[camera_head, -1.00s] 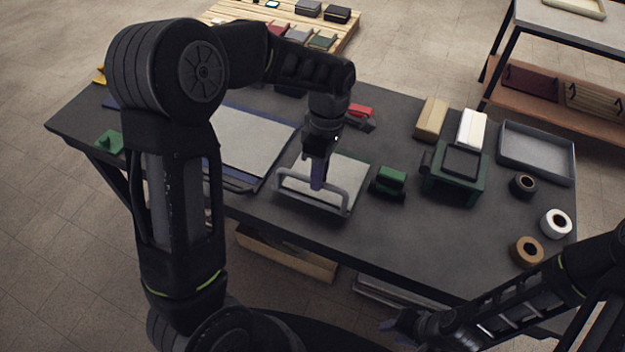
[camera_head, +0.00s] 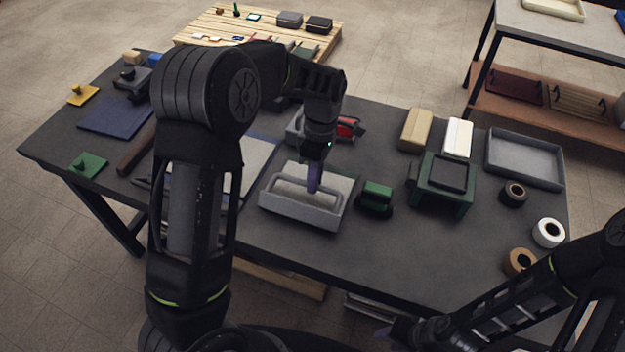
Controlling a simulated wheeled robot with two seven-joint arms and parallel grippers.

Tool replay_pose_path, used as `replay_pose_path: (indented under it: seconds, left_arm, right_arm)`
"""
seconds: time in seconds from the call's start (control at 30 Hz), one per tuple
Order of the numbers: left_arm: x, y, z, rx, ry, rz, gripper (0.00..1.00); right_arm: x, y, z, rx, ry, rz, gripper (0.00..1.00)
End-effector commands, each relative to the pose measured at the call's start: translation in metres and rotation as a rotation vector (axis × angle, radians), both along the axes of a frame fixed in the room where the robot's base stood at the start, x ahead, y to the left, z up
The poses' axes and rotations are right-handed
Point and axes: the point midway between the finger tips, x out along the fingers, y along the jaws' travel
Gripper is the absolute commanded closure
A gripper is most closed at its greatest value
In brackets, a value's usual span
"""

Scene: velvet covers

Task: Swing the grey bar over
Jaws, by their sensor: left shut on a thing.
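A grey device (camera_head: 336,216) with a pale plate sits near the middle of the dark table's front edge. Its grey bar (camera_head: 290,208) is a rounded loop that shows over the device's top, toward the front. My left gripper (camera_head: 314,182) points down at the device with its purple fingers shut on the bar; the exact contact is partly hidden by the fingers. My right gripper (camera_head: 392,334) is low at the bottom edge, in front of the table and away from the device; its opening cannot be made out.
A green block-like tool (camera_head: 376,199) stands close to the device's right. A green stand (camera_head: 447,185), a grey tray (camera_head: 526,160) and tape rolls (camera_head: 548,233) are farther right. My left arm hides part of the table's left side. Bare tabletop lies front right.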

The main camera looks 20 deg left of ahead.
Motion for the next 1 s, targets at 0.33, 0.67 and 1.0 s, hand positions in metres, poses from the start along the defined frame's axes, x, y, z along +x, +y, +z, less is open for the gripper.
replay_pose_path:
  seconds: [0.33, 0.67, 1.0]
  left_arm:
    - [0.018, 0.001, -0.019, 0.000, 0.046, -0.001, 1.00]
    - [0.020, 0.001, -0.027, -0.003, 0.116, -0.001, 1.00]
    - [0.020, 0.001, -0.026, -0.002, 0.116, -0.001, 0.83]
  right_arm:
    - [0.000, 0.000, 0.003, -0.001, 0.001, 0.000, 0.64]
    - [0.000, 0.000, 0.003, -0.001, 0.001, -0.001, 0.64]
    - [-0.001, 0.000, 0.003, -0.001, 0.001, -0.001, 0.64]
